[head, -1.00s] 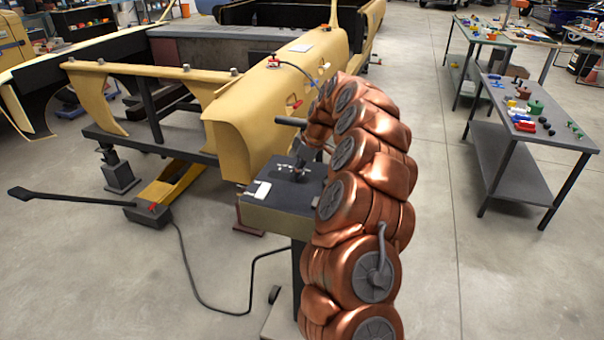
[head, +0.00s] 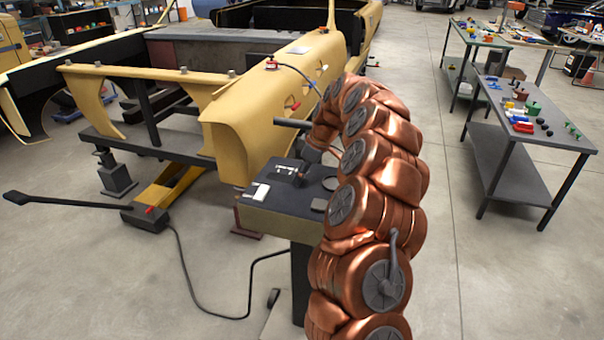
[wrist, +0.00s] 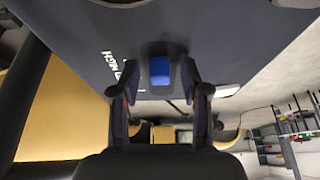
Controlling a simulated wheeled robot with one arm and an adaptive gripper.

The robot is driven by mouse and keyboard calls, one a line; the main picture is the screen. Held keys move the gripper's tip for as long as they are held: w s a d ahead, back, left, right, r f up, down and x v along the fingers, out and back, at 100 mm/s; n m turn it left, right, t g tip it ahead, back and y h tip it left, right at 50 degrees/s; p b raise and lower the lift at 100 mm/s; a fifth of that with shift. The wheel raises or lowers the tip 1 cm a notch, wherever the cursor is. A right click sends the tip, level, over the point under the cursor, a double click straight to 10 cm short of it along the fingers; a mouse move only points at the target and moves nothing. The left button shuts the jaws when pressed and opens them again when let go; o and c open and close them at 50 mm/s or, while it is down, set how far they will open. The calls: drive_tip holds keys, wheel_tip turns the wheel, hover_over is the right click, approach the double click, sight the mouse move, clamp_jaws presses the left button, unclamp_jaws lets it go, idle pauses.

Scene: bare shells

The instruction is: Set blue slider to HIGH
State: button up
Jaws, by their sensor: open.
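The blue slider (wrist: 159,70) shows in the wrist view as a small blue block on a dark panel (wrist: 225,40). White lettering (wrist: 114,66) lies to its left and looks upside down; part of it seems to read HIGH. My gripper (wrist: 160,98) is open, with one finger on each side of the slider in the picture. I cannot tell whether either finger touches it. In the head view the panel is the dark top of a pedestal (head: 268,208), and my arm reaches over it. The slider cannot be made out there.
A yellow car body shell (head: 245,125) on a dark frame stands behind and left of the pedestal. A floor jack (head: 145,215) with a long handle and a cable lies at left. A grey workbench (head: 530,125) with small parts stands at right. Open floor lies between.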

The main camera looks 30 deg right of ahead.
drive_tip(key=v, duration=1.2)
idle(0.3)
drive_tip(key=s+a+r+m+g+p, duration=0.1)
drive_tip(key=s+a+r, duration=0.1)
drive_tip(key=s+a, duration=0.75)
drive_tip(key=s+a+r+g, duration=0.2)
drive_tip(key=s+a, duration=0.3)
drive_tip(key=a, duration=0.9)
drive_tip(key=s+a+f+m+g+h+p, duration=0.1)
drive_tip(key=s+f+m, duration=0.2)
drive_tip(key=s, duration=1)
drive_tip(key=s+a+f+m+g+h, duration=0.1)
drive_tip(key=s+f+m, duration=0.3)
drive_tip(key=s, duration=0.9)
wheel_tip(320, 180, down, 2)
drive_tip(key=shift+s+a+f+h+p, duration=0.1)
drive_tip(key=shift+s+a+h+p, duration=0.1)
drive_tip(key=shift+s+h+p, duration=0.2)
